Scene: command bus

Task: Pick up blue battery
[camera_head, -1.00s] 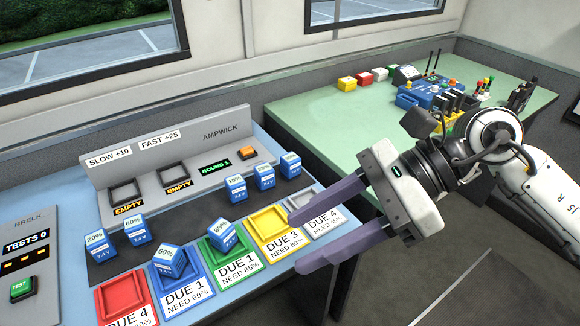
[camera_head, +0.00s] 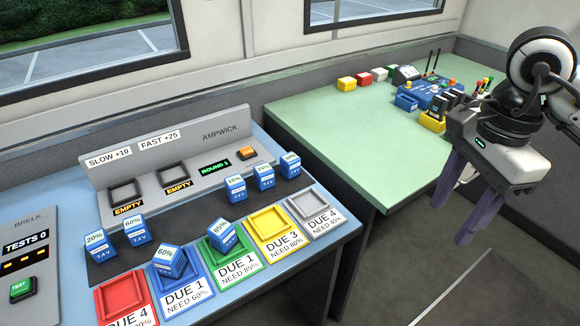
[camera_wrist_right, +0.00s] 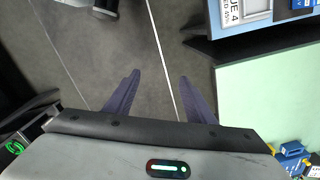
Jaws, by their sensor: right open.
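Several blue batteries with white percentage labels stand on the blue table (camera_head: 48,190). In the head view, one marked 20% (camera_head: 100,247) and one marked 60% (camera_head: 137,231) stand at the left of the dark strip. Another 60% battery (camera_head: 169,261) sits tilted in the blue tray, and an 85% battery (camera_head: 222,234) sits tilted in the green tray. Three more, including this battery (camera_head: 236,188), stand in a row at the right of the strip. My right gripper (camera_head: 457,211) is open and empty, fingers down, right of the tables over the floor. My left gripper is not in view.
The grey Ampwick panel (camera_head: 217,139) with two empty slots rises behind the batteries. Red (camera_head: 121,298), yellow (camera_head: 270,225) and white (camera_head: 308,207) trays are empty. A green table (camera_head: 330,125) holds coloured blocks and devices at its back and right. Grey floor lies below my gripper.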

